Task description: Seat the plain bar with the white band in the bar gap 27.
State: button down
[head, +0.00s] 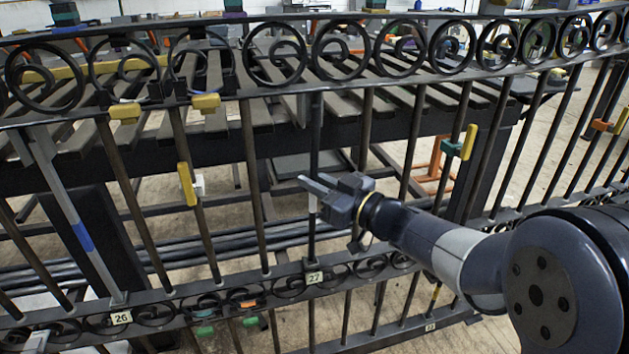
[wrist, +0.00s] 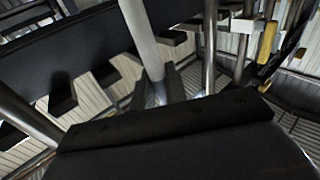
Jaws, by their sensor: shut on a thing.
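The plain bar with the white band (head: 315,135) stands nearly upright in the gate at the tag 27 (head: 314,278). Its pale band shows just below my gripper (head: 318,188), which is shut on the bar around mid-height. The bar's top meets the upper rail (head: 400,80) and its foot reaches the lower rail by the tag. I cannot tell whether either end sits in its socket. In the wrist view the bar (wrist: 143,40) runs up from between the two dark fingers (wrist: 157,92). Its lower part is hidden there.
A grey bar with a blue band (head: 83,236) leans at tag 26 (head: 121,318). Yellow clamps (head: 187,185) and a yellow and teal clamp (head: 467,142) sit on other bars. A slatted bench (head: 420,128) stands close behind the gate.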

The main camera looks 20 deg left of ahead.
jog(key=shift+f+b, duration=0.5)
jog(key=shift+f, duration=0.25)
dwell(0.4)
jog(key=shift+w+a+f+m+h+p, duration=0.15)
jog(key=shift+w+a+p, duration=0.3)
jog(key=shift+p, duration=0.55)
jog(key=shift+w+a+f+m+h+p, duration=0.2)
jog(key=shift+w+p, duration=0.35)
jog(key=shift+p, duration=0.45)
dwell(0.9)
jog(key=shift+r, duration=0.15)
jog(key=c, duration=1.3)
grip_release()
jog(key=shift+r, duration=0.1)
jog(key=shift+c, duration=0.2)
jog(key=p+v, duration=0.2)
jog(key=v, duration=0.8)
jog(key=shift+d+p, duration=0.3)
jog(key=shift+d, duration=0.1)
jog(key=shift+a, duration=0.1)
